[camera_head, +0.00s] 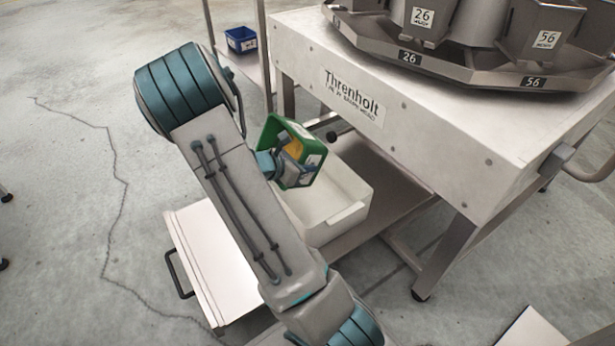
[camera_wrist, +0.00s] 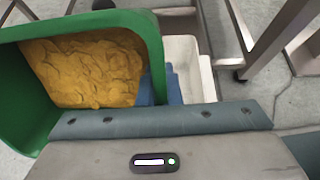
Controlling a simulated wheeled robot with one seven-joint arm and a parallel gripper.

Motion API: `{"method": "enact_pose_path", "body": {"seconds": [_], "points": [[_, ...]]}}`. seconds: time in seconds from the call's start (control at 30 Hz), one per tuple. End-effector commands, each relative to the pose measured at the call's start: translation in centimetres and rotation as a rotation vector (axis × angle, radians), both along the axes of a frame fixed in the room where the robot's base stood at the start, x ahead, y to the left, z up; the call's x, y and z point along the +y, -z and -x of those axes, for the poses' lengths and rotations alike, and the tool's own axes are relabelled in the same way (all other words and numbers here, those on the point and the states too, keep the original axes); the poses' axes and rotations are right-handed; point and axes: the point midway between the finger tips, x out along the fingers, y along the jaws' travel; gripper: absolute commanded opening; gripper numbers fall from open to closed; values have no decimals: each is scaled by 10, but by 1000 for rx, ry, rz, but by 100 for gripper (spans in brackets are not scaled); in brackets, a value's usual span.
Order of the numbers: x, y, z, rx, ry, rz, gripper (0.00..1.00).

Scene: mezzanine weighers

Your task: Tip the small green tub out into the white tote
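The small green tub (camera_head: 270,130) is held up by my gripper (camera_head: 288,160) above the white tote (camera_head: 345,222). The tub is tilted, with its open side turned partly toward me. In the wrist view the green tub (camera_wrist: 155,40) fills the left side and holds a layer of yellow-orange powder or grain. My gripper (camera_wrist: 158,90) shows blue fingers closed at the tub's wall. The white tote (camera_wrist: 185,60) appears behind the fingers. In the head view the tote's inside looks empty where it shows; my arm and the tub hide part of it.
The white tote stands on a low shelf beside the Threnholt weigher frame (camera_head: 440,140). A small blue bin (camera_head: 240,40) sits on a shelf at the back. A white panel with a dark handle (camera_head: 215,262) is in front of the tote. Open concrete floor lies to the left.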

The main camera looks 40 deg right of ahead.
Motion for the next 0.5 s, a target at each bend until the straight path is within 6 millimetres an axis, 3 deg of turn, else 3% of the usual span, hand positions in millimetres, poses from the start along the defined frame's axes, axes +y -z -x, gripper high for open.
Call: {"method": "enact_pose_path", "body": {"seconds": [0.03,0.5], "points": [[2,9,-1,8,-3,49,0],[9,8,-1,67,-3,587,0]]}}
